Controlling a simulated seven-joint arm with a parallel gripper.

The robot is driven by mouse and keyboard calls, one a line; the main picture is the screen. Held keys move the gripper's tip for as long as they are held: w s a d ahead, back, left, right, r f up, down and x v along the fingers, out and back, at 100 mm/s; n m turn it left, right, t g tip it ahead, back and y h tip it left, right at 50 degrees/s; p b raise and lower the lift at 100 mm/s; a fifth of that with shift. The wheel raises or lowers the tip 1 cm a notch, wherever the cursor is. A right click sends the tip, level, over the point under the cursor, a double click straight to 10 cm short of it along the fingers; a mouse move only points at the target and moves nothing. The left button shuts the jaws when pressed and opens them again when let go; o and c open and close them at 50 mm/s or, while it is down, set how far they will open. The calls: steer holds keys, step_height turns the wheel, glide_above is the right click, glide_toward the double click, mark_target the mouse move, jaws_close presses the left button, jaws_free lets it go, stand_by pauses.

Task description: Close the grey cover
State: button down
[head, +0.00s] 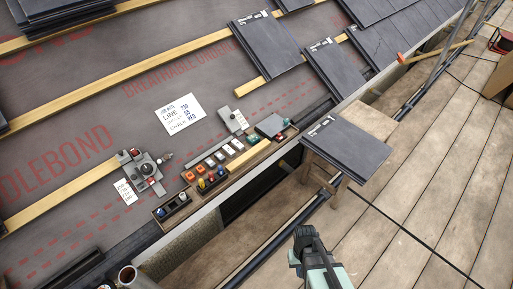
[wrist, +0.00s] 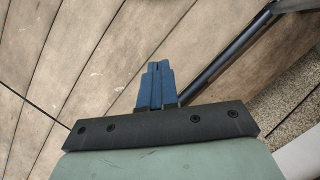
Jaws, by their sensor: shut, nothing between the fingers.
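A small grey cover (head: 270,125) appears at the right end of the long wooden control tray (head: 226,170). It looks tilted up, but it is too small to tell how far open it is. A green item (head: 253,139) shows beside it. My gripper (head: 303,232) is at the bottom of the head view, over the plank walkway, well below and apart from the tray and cover. In the wrist view my gripper's blue fingers (wrist: 156,68) are together and empty, above bare planks. The cover is not in the wrist view.
A stool with dark slates (head: 347,148) stands right of the tray, near the cover. A black pipe (head: 262,258) runs along the roof edge. A loose grey plate (head: 233,121), a written note (head: 180,114) and a gauge device (head: 147,172) lie on the roof. The walkway planks (head: 430,200) are mostly clear.

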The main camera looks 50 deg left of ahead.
steer(key=s+a+r+n+t+y, duration=0.1)
steer(key=s+a+r+n, duration=0.2)
steer(key=a, duration=0.7)
steer(key=s+a+r+n+t, duration=0.15)
steer(key=s+a, duration=0.25)
steer(key=a, duration=0.5)
steer(key=s+a+r+n+y, duration=0.1)
steer(key=s+a+r, duration=0.25)
steer(key=a, duration=0.65)
steer(key=s+a+r+n+t+y, duration=0.1)
steer(key=s+a+r+n+y, duration=0.1)
steer(key=s+a+r, duration=0.8)
steer(key=s+a+r+n+y, duration=0.1)
steer(key=s+a+r, duration=0.5)
steer(key=s+a, duration=0.5)
steer(key=s+a+r+n+t+y, duration=0.1)
steer(key=s+a+r+n+y, duration=0.1)
steer(key=s+a+r, duration=0.85)
steer(key=m+t, duration=0.2)
glide_above(119, 155)
steer(key=s+d, duration=0.3)
steer(key=s, duration=0.1)
step_height(119, 155, down, 9)
steer(key=shift+w+a+f+y, duration=0.1)
steer(key=shift+w+a+y, duration=0.1)
steer(key=shift+w, duration=0.3)
steer(key=shift+w+a+f+y, duration=0.1)
steer(key=shift+w+a, duration=0.05)
steer(key=shift+w, duration=0.3)
